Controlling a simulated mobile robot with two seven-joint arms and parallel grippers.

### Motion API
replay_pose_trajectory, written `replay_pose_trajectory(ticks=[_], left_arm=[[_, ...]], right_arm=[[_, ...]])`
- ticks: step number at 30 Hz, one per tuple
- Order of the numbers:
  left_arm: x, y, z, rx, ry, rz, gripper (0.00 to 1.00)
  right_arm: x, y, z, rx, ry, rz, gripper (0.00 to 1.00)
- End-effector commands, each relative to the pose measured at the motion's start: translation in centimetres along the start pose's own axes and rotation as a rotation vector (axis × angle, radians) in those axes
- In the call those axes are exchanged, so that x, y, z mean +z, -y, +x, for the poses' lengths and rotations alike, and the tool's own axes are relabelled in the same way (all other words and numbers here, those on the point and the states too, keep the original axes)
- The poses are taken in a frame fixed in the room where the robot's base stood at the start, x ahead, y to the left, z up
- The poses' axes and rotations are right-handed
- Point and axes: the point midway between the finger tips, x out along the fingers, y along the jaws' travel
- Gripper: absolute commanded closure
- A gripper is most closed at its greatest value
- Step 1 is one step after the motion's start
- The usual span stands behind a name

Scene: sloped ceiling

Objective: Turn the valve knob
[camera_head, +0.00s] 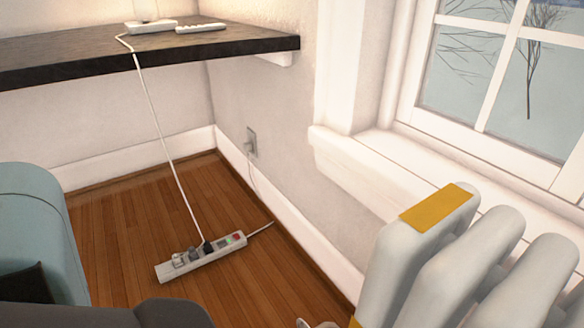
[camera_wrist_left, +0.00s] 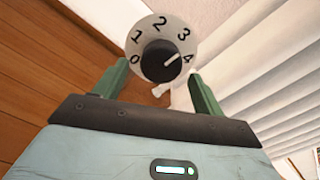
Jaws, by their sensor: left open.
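The valve knob (camera_wrist_left: 153,68) shows in the left wrist view as a round black knob on a pale dial (camera_wrist_left: 148,22) marked 0 to 4. Its white pointer line aims to the upper right, between 3 and 4. My left gripper (camera_wrist_left: 159,73) is open, with its two green fingers reaching toward the dial. In that view the knob lies between the fingertips, with gaps on both sides; I cannot tell the depth between them. In the head view the knob cannot be made out clearly. My right gripper is not in view.
A white radiator (camera_head: 440,265) fills the lower right, below a window sill (camera_head: 400,165); its ribs also show in the wrist view (camera_wrist_left: 265,75). A power strip (camera_head: 200,258) lies on the wooden floor, its cord running up to a dark shelf (camera_head: 70,60). Floor around the strip is clear.

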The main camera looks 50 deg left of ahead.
Motion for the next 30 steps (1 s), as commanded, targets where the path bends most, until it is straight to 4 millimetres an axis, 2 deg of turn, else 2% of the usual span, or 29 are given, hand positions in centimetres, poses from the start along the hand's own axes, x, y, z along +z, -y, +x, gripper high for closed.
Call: replay_pose_trajectory(ticks=[1, 6, 12, 30], left_arm=[[0.1, 0.0, -1.0, 0.001, -0.002, 0.0, 0.3], [0.1, 0.0, -3.7, 0.002, -0.002, 0.001, 0.3], [0.0, 0.0, -5.4, 0.001, 0.0, 0.0, 0.3], [0.0, -0.1, -5.6, 0.001, 0.0, 0.0, 0.3]], right_arm=[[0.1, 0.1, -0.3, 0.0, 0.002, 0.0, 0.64], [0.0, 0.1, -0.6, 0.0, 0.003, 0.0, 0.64], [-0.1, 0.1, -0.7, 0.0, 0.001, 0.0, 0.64], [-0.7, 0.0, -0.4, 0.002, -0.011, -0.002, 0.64]])
